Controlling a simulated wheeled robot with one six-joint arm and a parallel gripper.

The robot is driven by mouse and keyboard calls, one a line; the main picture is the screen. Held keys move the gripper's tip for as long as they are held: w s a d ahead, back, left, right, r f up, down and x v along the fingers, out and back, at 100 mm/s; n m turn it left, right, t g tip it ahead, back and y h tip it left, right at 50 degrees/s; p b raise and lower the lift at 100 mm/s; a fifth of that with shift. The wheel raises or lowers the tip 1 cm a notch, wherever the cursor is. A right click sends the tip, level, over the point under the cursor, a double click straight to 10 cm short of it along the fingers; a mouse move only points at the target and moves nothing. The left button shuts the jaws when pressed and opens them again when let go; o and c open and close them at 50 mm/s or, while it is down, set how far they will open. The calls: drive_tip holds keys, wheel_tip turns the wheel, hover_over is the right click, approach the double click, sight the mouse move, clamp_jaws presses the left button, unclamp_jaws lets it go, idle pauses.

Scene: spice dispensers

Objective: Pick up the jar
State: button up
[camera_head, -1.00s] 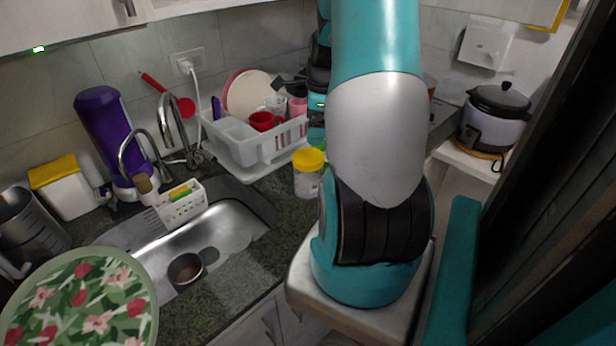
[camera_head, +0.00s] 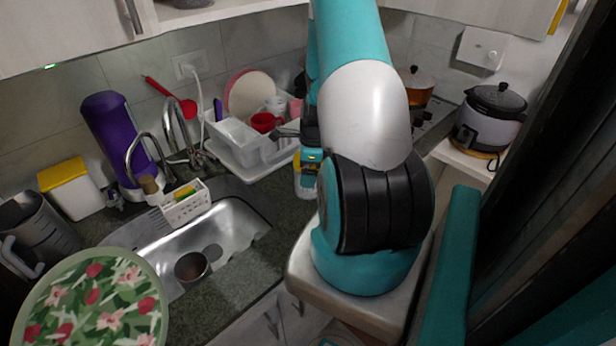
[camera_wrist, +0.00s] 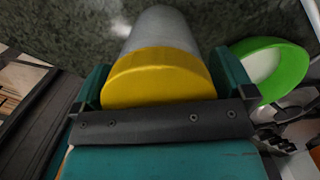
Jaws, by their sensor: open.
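The jar (camera_wrist: 165,35) has a yellow lid and a pale body. In the wrist view its lid (camera_wrist: 158,78) is between the two teal fingers of my gripper (camera_wrist: 162,82). The fingers are open, one on each side of the lid; whether they touch it I cannot tell. In the head view only a small part of the jar (camera_head: 303,190) shows on the counter, below my gripper (camera_head: 312,165). My arm and gripper hide most of it there.
A white dish rack (camera_head: 250,150) with dishes stands behind the jar. The sink (camera_head: 215,240) is to the left. A green-rimmed round item (camera_wrist: 268,65) is beside the right finger in the wrist view. A rice cooker (camera_head: 488,120) is at the right.

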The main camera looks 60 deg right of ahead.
drive_tip(key=c, duration=1.1)
drive_tip(key=shift+r, duration=0.1)
wheel_tip(320, 180, up, 20)
drive_tip(key=b, duration=0.3)
drive_tip(key=shift+b, duration=0.35)
